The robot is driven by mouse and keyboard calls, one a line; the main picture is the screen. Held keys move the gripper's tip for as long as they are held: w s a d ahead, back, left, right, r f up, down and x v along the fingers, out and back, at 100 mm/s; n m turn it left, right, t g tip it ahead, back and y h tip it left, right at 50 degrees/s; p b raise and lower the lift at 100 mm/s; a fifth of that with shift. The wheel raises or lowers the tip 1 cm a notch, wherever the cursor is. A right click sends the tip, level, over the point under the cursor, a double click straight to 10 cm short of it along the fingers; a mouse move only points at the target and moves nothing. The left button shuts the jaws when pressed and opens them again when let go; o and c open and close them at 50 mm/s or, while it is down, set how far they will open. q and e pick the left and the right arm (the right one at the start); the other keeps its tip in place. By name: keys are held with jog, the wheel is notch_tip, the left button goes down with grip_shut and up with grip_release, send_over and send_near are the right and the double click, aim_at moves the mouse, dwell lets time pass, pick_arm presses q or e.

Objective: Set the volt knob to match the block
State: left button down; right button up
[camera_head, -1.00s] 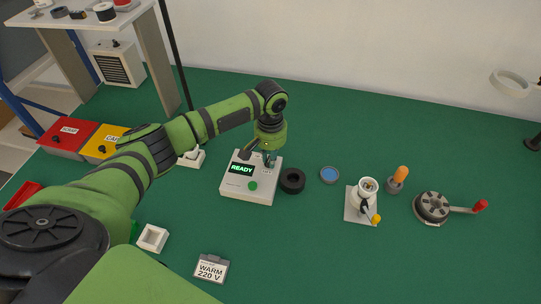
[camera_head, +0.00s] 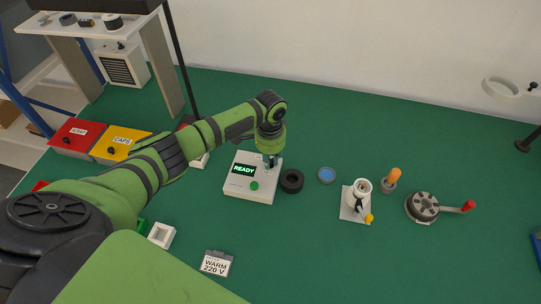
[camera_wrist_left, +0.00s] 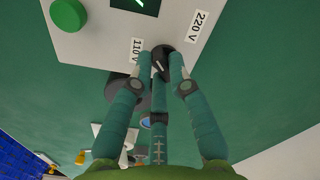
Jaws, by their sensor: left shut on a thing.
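The white tester box (camera_head: 238,190) stands on the green table, with a lit READY screen (camera_head: 244,170) and a green button (camera_head: 254,186). Its dark volt knob (camera_wrist_left: 161,54) shows in the left wrist view between the 110 V label (camera_wrist_left: 136,50) and the 220 V label (camera_wrist_left: 197,27). A white mark is on the knob, but I cannot tell clearly which label it points to. My left gripper (camera_head: 269,162) is shut on the knob from above; its fingers (camera_wrist_left: 162,62) flank it. The block (camera_head: 216,263) reads WARM 220 V. My right gripper is not in view.
A black ring (camera_head: 291,181) lies just right of the box, then a blue disc (camera_head: 327,175), a white stand (camera_head: 356,202), an orange-topped piece (camera_head: 391,180) and a red-handled crank wheel (camera_head: 423,206). Red (camera_head: 75,139) and yellow (camera_head: 119,146) bins stand left. The front right table is clear.

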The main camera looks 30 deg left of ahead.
pick_arm(q)
jog(key=m, duration=0.3)
jog(key=shift+m+p, duration=0.35)
jog(key=shift+m, duration=0.05)
jog(key=m, duration=0.3)
jog(key=shift+a+m, duration=0.1)
jog(key=shift+m, duration=0.2)
jog(key=m, duration=0.6)
jog(key=shift+s+a+m, duration=0.1)
jog(key=shift+m, duration=0.5)
jog(key=c, duration=1.2)
grip_release()
